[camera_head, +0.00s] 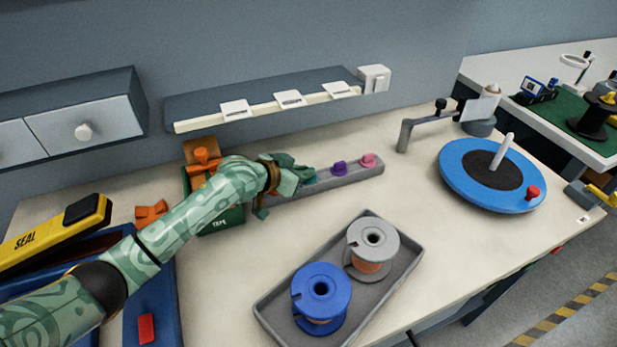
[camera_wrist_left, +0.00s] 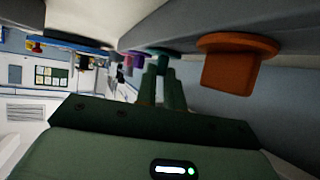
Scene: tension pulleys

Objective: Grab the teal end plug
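The teal end plug (camera_head: 309,173) sits in the grey rail (camera_head: 335,177) at the back of the bench, left of the purple plug (camera_head: 339,168) and the pink plug (camera_head: 368,160). My left gripper (camera_head: 303,175) is right at it, hiding much of it. In the left wrist view the teal plug (camera_wrist_left: 162,58) lies directly at the tips of my two fingers (camera_wrist_left: 160,75). The fingers are close together; whether they grip the plug cannot be told. An orange plug (camera_wrist_left: 235,62) is beside it on the rail in the left wrist view. My right gripper does not show.
A grey tray (camera_head: 272,312) with a blue spool (camera_head: 320,297) and a grey spool (camera_head: 372,248) stands in front of the rail. A shelf with white labels (camera_head: 290,98) hangs behind. A blue turntable (camera_head: 465,184) is at right. The bench between is clear.

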